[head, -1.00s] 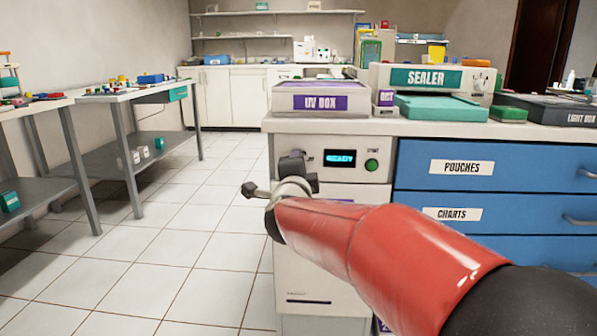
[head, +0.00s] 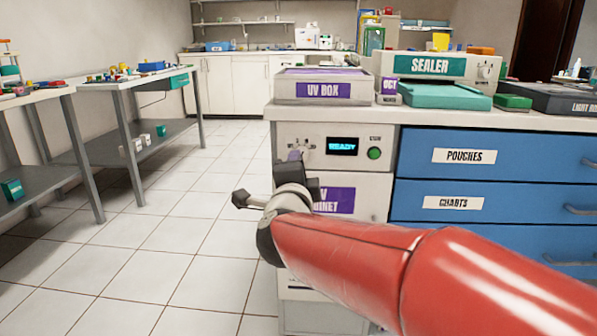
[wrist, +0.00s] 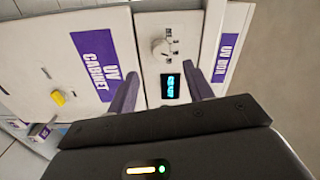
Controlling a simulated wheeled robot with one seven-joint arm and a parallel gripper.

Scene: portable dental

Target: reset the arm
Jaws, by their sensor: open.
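My red arm reaches in from the lower right in the head view. My gripper (head: 294,160) is in front of the UV cabinet's upper face and partly covers it. In the wrist view my gripper (wrist: 162,82) has its two purple-grey fingers apart with nothing between them. Beyond the fingers are the cabinet's white dial (wrist: 161,48) and a lit display (wrist: 171,87). In the head view the display (head: 342,146) reads "READY", with a green button (head: 375,153) to its right. Whether the fingers touch the panel cannot be told.
The UV box (head: 320,90), sealer (head: 430,66) and teal tray (head: 445,101) stand on the counter. Blue drawers (head: 500,155) are right of the cabinet. A yellow knob (wrist: 57,97) shows on the cabinet door in the wrist view. Open tiled floor (head: 180,235) and workbenches lie left.

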